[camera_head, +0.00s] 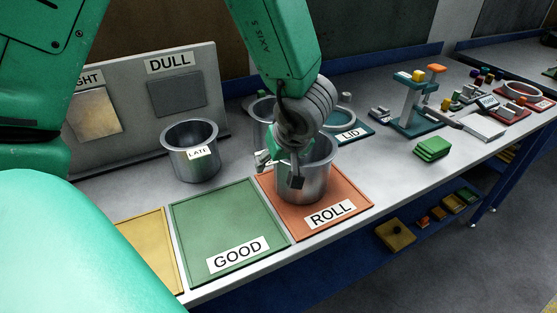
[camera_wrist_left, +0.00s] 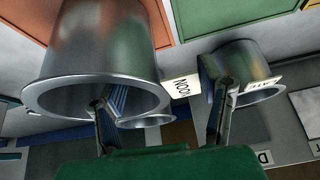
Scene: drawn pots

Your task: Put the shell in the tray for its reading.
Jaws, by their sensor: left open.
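A metal pot-like shell (camera_head: 312,184) stands upright on the orange ROLL tray (camera_head: 352,192). It also shows large in the left wrist view (camera_wrist_left: 100,45). My left gripper (camera_head: 281,171) is open at its rim. In the left wrist view one finger overlaps the shell's mouth and the other is outside, to the right; contact is unclear. A green GOOD tray (camera_head: 215,210) lies empty to the left, and a yellow tray (camera_head: 150,240) is beyond it, its label hidden by my arm. My right gripper is not in view.
A LATE pot (camera_head: 183,163) stands behind the GOOD tray. Another pot (camera_head: 262,108) is partly hidden behind my gripper. A board (camera_head: 213,85) carries a DULL plate and a second plate. A blue LID mat (camera_head: 357,132) and green blocks (camera_head: 432,148) lie to the right.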

